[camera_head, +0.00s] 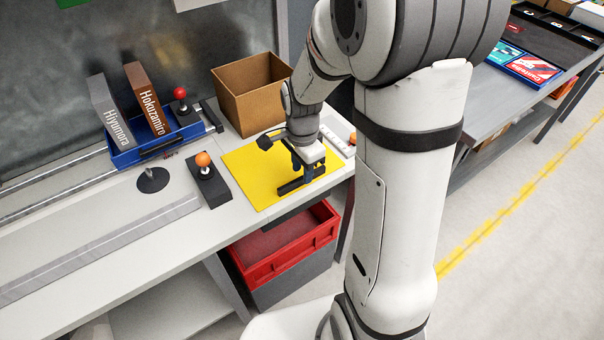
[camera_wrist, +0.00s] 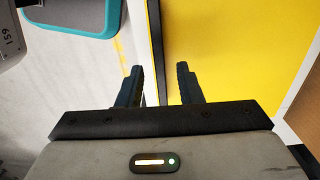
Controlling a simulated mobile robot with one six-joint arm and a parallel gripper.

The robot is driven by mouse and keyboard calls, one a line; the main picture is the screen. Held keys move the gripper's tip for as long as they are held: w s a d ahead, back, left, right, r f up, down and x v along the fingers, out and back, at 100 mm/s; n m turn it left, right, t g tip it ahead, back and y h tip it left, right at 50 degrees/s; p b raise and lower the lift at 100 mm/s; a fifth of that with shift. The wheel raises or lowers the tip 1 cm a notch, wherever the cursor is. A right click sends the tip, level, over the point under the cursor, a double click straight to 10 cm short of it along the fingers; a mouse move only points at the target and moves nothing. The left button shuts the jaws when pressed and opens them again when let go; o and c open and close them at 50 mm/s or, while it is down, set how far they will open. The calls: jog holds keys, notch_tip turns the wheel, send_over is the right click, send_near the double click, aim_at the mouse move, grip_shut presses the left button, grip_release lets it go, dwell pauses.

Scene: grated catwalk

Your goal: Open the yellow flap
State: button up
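The yellow flap (camera_head: 246,178) lies flat, flush with the pale bench top. It fills much of the right side of the wrist view (camera_wrist: 230,50), with a dark strip along its left edge there. My gripper (camera_head: 302,180) is at the flap's front right part in the head view. In the wrist view its two dark fingers (camera_wrist: 160,84) are apart with nothing held between them. The flap's dark edge runs through the gap between the fingers in that picture. Whether the fingers touch the flap cannot be told.
A joystick with an orange ball (camera_head: 203,162) stands left of the flap, and an open brown box (camera_head: 250,92) behind it. A blue tray (camera_head: 150,148) holds two upright books. A red crate (camera_head: 285,258) sits below the bench edge. Open floor (camera_head: 510,260) lies right.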

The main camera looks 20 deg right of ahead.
jog(key=shift+f, duration=1.35)
jog(key=shift+c, duration=0.5)
grip_shut()
